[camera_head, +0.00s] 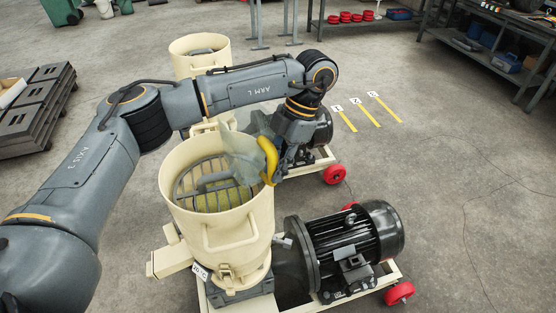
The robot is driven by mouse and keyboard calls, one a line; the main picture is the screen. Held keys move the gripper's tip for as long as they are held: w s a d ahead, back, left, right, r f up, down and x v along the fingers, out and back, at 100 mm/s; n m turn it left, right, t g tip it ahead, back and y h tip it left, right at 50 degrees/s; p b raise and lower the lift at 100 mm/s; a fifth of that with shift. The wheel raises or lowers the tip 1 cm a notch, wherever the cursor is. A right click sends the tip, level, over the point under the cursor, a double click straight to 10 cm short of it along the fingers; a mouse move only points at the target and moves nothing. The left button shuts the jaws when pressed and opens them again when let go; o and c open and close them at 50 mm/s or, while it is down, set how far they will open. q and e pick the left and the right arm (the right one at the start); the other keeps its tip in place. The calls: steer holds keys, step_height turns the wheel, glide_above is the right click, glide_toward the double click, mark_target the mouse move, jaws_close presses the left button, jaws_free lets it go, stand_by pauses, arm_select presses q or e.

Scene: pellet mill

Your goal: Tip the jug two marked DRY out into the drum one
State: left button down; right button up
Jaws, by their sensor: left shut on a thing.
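A clear jug (240,148) with a yellow handle (267,158) is tilted over the right rim of the front cream drum (228,233). Its see-through body points left over the drum's opening. My left gripper (276,163) is shut on the handle, just above the rim. I cannot make out a DRY mark or any contents in the jug. Inside the drum is a metal grid with a bar, and yellow-green stuff shows beneath it. My right gripper is not in view.
A black motor (357,243) stands right of the front drum on a wheeled cream frame. Another cream drum (198,48) stands behind my left arm. Dark stacked crates (38,110) are at left, a workbench (495,45) at upper right. The floor at right is clear.

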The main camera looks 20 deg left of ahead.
mark_target(276, 149)
arm_select(q)
step_height(276, 149, up, 5)
steer(key=p, duration=0.4)
steer(key=shift+r, duration=0.1)
stand_by(0.5)
